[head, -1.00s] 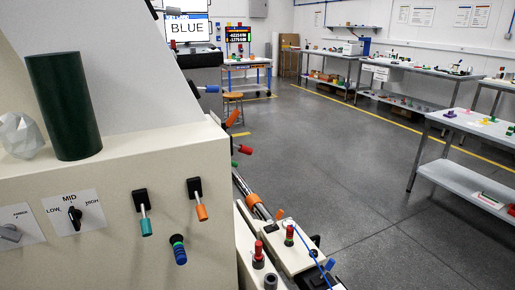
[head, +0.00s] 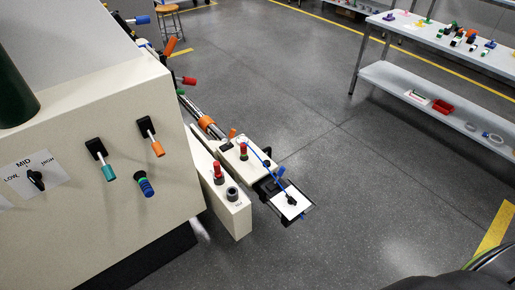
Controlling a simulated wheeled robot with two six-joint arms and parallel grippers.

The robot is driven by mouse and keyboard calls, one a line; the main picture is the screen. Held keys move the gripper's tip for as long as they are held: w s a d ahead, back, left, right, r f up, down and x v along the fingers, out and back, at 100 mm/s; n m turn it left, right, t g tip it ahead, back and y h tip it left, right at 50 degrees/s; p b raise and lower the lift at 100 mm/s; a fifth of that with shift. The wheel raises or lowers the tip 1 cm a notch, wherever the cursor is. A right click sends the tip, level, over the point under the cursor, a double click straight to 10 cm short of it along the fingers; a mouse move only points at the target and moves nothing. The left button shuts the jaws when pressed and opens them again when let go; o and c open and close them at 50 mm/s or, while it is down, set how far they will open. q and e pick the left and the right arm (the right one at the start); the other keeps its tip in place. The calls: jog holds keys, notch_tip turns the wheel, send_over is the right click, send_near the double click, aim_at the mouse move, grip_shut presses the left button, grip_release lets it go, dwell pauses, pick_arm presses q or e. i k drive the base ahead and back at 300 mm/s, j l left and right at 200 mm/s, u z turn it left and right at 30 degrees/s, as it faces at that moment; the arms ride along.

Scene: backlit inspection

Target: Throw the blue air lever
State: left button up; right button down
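Two blue-handled parts could be the blue air lever; I cannot tell which is. One blue handle (head: 142,19) sticks out from the machine's side near the top left. A small blue handle (head: 278,171) sits by the black-framed fixture at the end of the machine, close to a blue hose (head: 266,163). A dark blue ringed knob (head: 145,187) is on the cream front panel, below a teal-tipped lever (head: 107,169) and an orange-tipped lever (head: 155,145). Neither of my grippers is in view.
An orange handle (head: 171,45) and a red handle (head: 189,80) stick out along the machine's side. A red button (head: 218,171) stands on a cream box. A workbench (head: 375,80) is at the upper right. The grey floor between is open.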

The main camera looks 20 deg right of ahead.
aim_at(282, 170)
jog(key=i+l+u, duration=0.1)
jog(key=l+u, duration=1.05)
jog(key=l, duration=2.2)
jog(key=k+l, duration=0.6)
jog(key=k, duration=0.5)
